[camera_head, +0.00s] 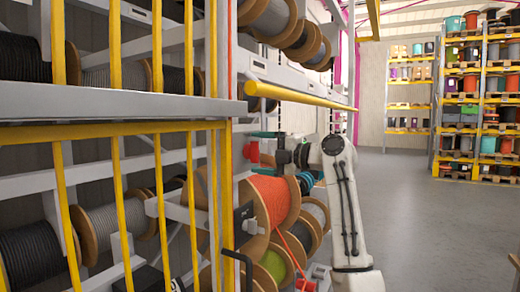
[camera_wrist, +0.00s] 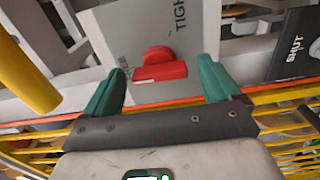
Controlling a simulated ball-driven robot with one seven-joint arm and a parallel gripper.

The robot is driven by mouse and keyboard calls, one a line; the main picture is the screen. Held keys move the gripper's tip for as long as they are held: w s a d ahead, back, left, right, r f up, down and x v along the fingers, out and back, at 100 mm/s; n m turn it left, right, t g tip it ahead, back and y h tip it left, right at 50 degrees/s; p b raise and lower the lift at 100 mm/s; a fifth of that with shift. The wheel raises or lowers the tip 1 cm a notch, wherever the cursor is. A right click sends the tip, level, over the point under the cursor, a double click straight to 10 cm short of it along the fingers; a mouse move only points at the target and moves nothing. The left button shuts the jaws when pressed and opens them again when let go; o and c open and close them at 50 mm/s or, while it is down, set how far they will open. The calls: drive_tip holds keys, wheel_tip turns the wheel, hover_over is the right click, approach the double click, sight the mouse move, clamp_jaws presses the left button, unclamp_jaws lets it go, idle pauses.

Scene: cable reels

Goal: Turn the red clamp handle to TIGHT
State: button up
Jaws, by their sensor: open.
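The red clamp handle (camera_wrist: 160,70) sits on a grey plate (camera_wrist: 135,35) in the middle of the wrist view. It has a rounded hub and a straight bar lying roughly level in the picture. The word TIGHT is printed above and right of it; a partly hidden label ending in E is at the bar's left end. My gripper (camera_wrist: 160,68) is open, one teal finger on each side of the handle, with gaps between. In the head view the red handle (camera_head: 253,152) shows small, just left of my gripper (camera_head: 278,150).
A dark plate marked SHUT (camera_wrist: 294,48) is at the right of the wrist view. A yellow rail (camera_head: 300,96) runs above my arm. Yellow bars and racks of cable reels, including an orange reel (camera_head: 270,195), crowd the left. Open grey floor (camera_head: 425,215) lies to the right.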

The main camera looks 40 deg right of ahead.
drive_tip(key=shift+w+a, duration=0.1)
drive_tip(key=shift+w, duration=0.1)
drive_tip(key=c, duration=1.1)
drive_tip(key=shift+o, duration=0.2)
